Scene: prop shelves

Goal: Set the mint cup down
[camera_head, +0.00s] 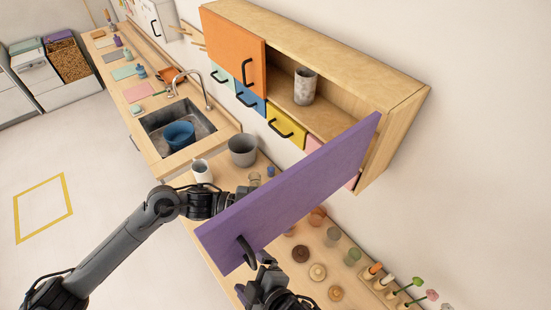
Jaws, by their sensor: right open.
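No cup shows clearly as mint. My right gripper (262,272) is open at the bottom, close to the door's black handle (246,250); contact cannot be told.
A mottled cup (304,87) stands in the open cabinet (320,118). A white mug (202,171), a grey pot (243,150) and a small glass (254,179) stand on the counter near my left gripper. A sink (190,120) holds a blue bucket (179,135). The purple door juts over the counter.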

